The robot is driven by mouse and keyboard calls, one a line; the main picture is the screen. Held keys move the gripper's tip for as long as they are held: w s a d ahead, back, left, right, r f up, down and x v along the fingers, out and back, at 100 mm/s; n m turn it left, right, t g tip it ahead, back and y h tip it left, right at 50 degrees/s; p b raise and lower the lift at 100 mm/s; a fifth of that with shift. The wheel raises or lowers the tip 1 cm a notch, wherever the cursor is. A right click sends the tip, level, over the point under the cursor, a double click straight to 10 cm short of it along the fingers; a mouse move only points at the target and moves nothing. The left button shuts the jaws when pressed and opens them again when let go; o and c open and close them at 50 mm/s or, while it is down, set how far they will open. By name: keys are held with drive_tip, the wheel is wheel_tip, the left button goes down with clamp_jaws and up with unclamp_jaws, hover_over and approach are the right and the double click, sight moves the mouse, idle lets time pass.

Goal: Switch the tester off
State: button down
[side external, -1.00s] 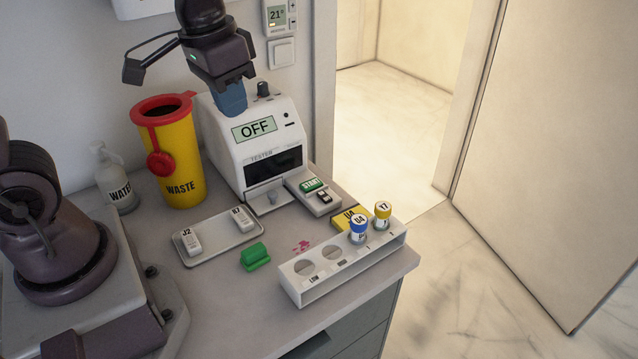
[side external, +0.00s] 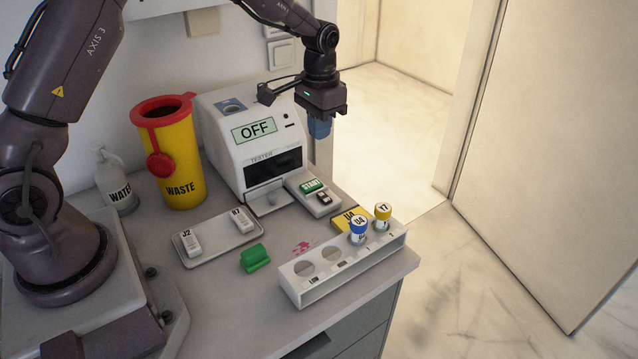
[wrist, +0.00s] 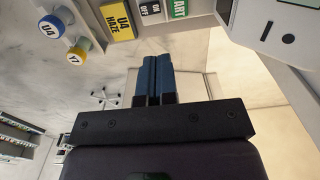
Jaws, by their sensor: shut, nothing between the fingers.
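The white tester (side external: 225,150) stands at the back of the counter, and its screen (side external: 254,130) reads OFF. A small control box in front of it carries a green START button (side external: 311,186) and a black-and-white rocker switch (side external: 322,199). In the wrist view the START label (wrist: 180,8) and an ON/OFF label (wrist: 150,10) show at the top edge. My gripper (side external: 320,136) is shut and empty, fingers pointing down, in the air right of the tester. Its blue fingers also show in the wrist view (wrist: 157,62).
A white rack (side external: 345,268) holds a blue-capped vial (side external: 358,231) and a yellow-capped vial (side external: 382,215). A yellow card (side external: 346,218), green block (side external: 255,257), grey tray (side external: 212,246), waste bin (side external: 180,165) and water bottle (side external: 116,182) also stand there. The counter's right edge is near.

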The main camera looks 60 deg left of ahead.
sight(323, 196)
wheel_tip(323, 196, down, 14)
drive_tip(key=shift+f, duration=0.1)
idle(0.7)
drive_tip(key=shift+a+f+h, duration=0.1)
drive_tip(key=shift+h, duration=0.2)
drive_tip(key=shift+d, duration=0.2)
drive_tip(key=shift+d+r, duration=0.35)
drive_tip(key=shift+d, duration=0.2)
